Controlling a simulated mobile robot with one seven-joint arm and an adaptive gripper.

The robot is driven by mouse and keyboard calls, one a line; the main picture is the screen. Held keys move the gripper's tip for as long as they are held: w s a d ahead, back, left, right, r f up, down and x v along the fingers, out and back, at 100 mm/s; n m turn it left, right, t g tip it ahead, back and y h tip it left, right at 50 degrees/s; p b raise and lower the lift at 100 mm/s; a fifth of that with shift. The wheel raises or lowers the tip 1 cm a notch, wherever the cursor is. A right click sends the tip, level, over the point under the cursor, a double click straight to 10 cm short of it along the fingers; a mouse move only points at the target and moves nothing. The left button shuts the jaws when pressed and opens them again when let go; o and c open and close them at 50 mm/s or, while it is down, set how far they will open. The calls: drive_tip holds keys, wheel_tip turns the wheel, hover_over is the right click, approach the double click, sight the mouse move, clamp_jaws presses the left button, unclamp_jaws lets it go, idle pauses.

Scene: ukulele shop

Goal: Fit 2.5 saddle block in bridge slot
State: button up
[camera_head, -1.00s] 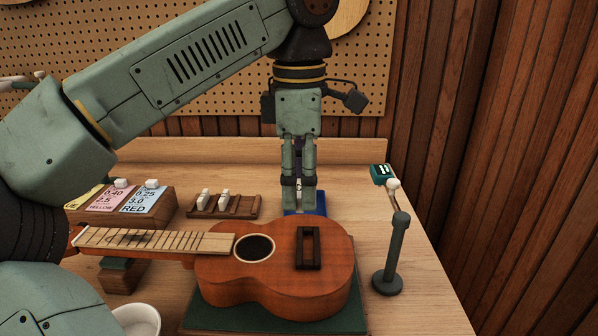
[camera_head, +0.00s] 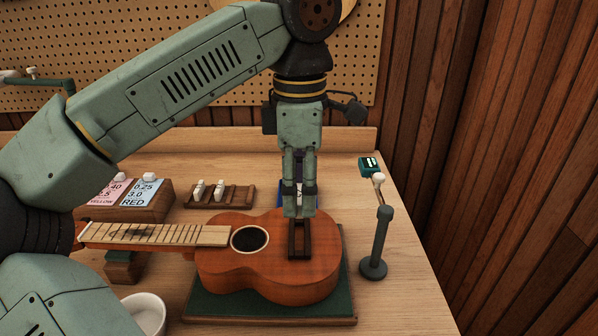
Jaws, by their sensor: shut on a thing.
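The ukulele (camera_head: 275,277) lies face up on a green mat (camera_head: 230,303), its neck pointing left. The dark bridge (camera_head: 292,243) is on its body, right of the sound hole, with a slot between its rails. My gripper (camera_head: 299,213) points down just above the far end of the bridge. It is shut on a small whitish block (camera_head: 299,190), mostly hidden between the fingers. I cannot tell whether the block or fingertips touch the bridge. Two more white blocks (camera_head: 219,190) stand in a wooden rack (camera_head: 240,197) at the back.
Label cards (camera_head: 140,194) on a wooden stand, with white blocks at the top, sit back left. A blue item (camera_head: 309,190) is partly hidden behind my gripper. A grey post with a small display (camera_head: 371,166) stands at right. A white bowl (camera_head: 147,308) is front left.

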drive_tip(key=shift+f+b, duration=2.65)
drive_tip(key=shift+f, duration=0.7)
drive_tip(key=o, duration=1)
drive_tip(key=shift+o, duration=0.3)
drive_tip(key=shift+o, duration=1.2)
drive_tip(key=shift+r, duration=0.1)
